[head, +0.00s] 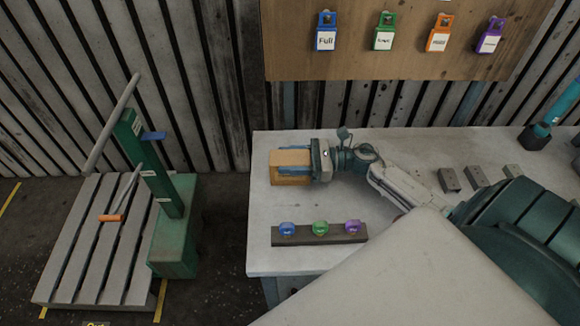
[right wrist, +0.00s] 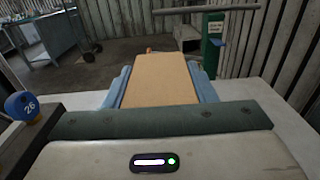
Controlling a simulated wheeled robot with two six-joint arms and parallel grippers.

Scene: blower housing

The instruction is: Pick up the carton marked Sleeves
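A tan carton (head: 291,158) is at the back left of the pale workbench in the head view. No lettering is readable on it, so I cannot confirm the Sleeves mark. My right gripper (head: 293,162) reaches over from the right, its blue fingers along two opposite sides of the carton. In the right wrist view the carton (right wrist: 160,78) fills the space between the fingers, which appear to touch both sides. I cannot tell whether it rests on the bench or is just clear of it. My left gripper is not in view.
A dark rack (head: 345,238) with blue, green and purple tags stands on the workbench (head: 262,215) in front of the carton. Several grey blocks (head: 449,180) lie to the right. A green-posted platform (head: 75,245) stands left, across a floor gap. Coloured padlock-like tags hang on a board (head: 410,60).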

